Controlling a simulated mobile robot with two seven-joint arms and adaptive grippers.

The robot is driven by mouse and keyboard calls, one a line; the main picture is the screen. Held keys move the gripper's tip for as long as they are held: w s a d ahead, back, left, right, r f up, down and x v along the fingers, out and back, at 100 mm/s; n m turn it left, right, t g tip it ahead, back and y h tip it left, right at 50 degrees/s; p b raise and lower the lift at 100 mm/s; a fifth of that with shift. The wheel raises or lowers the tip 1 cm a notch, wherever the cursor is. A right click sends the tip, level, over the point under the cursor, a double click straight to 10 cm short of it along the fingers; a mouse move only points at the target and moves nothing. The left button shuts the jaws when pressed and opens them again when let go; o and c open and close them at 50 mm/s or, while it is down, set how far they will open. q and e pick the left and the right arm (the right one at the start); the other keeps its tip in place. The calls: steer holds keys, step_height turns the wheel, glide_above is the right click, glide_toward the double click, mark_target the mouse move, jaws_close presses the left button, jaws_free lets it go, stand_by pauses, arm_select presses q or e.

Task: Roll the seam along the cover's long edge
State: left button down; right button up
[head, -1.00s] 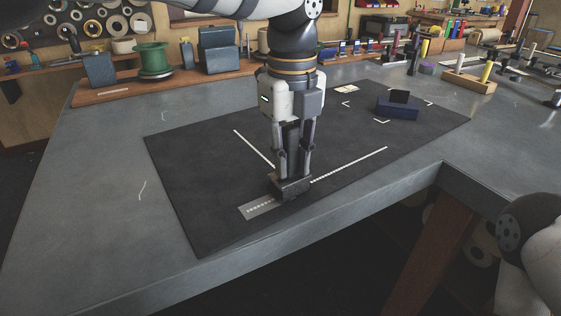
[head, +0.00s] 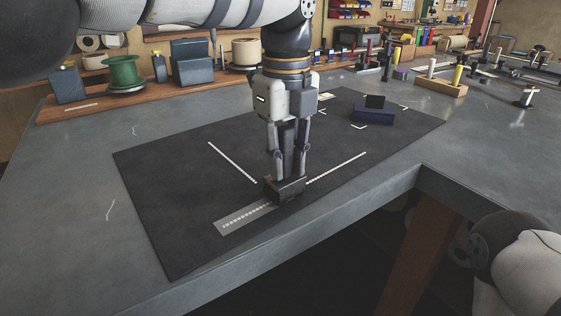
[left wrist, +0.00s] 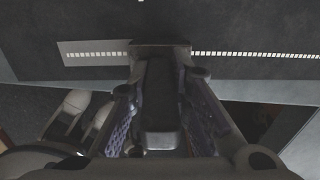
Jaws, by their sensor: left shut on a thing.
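My left gripper (head: 290,174) is shut on the upright handle of a dark seam roller (head: 286,190). The roller's block base rests on or just over a dark cover sheet (head: 160,190). In the left wrist view the handle (left wrist: 160,95) stands between the fingers. A white dashed seam line (head: 336,169) runs along the cover's near long edge. Left of the roller it lies within a grey strip (head: 232,224); right of it, it lies on plain dark sheet. The seam directly under the base is hidden. My right gripper is out of view; only part of that arm shows at lower right.
A dark blue block (head: 372,116) lies at the sheet's far right, near white corner marks. A second dashed line (head: 232,163) crosses the sheet. A green spool (head: 124,72) and boxes stand on a wooden board behind. The grey table (head: 75,190) ends at the near edge.

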arm_select(q)
steer(key=shift+f, duration=0.1)
steer(key=shift+w+d+f, duration=0.2)
steer(key=shift+w+d, duration=0.05)
steer(key=shift+w+d+b, duration=0.55)
steer(key=shift+d+b, duration=0.1)
steer(key=shift+w+d+r, duration=0.15)
steer(key=shift+d, duration=0.1)
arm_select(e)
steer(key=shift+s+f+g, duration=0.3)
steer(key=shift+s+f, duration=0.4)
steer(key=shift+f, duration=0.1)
